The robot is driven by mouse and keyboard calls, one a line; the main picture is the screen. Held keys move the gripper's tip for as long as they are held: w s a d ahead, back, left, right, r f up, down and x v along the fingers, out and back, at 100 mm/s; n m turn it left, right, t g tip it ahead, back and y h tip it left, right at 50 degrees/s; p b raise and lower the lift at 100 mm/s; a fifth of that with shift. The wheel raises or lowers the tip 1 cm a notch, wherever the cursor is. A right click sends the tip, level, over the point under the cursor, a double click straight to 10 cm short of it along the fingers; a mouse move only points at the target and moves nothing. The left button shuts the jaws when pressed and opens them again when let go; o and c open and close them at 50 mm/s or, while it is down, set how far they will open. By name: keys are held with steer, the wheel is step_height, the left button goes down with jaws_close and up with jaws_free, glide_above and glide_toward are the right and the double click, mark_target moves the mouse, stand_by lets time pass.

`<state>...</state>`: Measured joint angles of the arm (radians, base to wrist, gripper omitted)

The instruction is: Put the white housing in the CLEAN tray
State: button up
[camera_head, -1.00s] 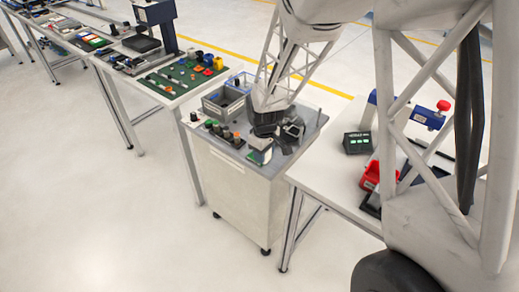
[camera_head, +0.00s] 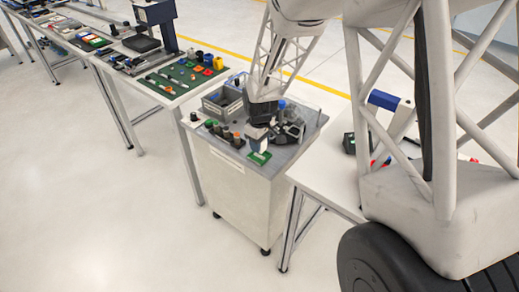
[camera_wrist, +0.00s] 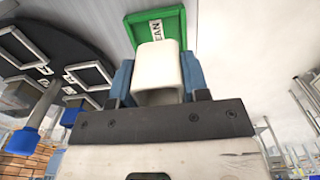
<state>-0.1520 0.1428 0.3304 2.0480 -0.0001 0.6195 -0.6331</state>
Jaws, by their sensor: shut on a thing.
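The white housing (camera_wrist: 158,68) is between the blue fingers of my gripper (camera_wrist: 157,80) in the wrist view. My gripper is shut on it. The green CLEAN tray (camera_wrist: 176,18) lies just beyond the housing, which hides part of it and of its label. I cannot tell whether the housing touches the tray. In the head view the green tray (camera_head: 259,158) is at the front edge of the grey cart top. My gripper (camera_head: 257,144) is directly above and beside it, and the housing cannot be made out clearly there.
A dark round plate (camera_wrist: 60,65) with square frames and blue parts is left in the wrist view. In the head view several dark knobs (camera_head: 226,134) stand left of the tray, and a grey bin (camera_head: 222,102) stands behind them. A white table (camera_head: 325,165) is to the right.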

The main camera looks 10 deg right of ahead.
steer(key=shift+w+f, duration=0.2)
steer(key=shift+f, duration=1.6)
steer(key=shift+f, duration=0.15)
steer(key=o, duration=0.9)
step_height(320, 180, up, 12)
steer(key=shift+r, duration=0.2)
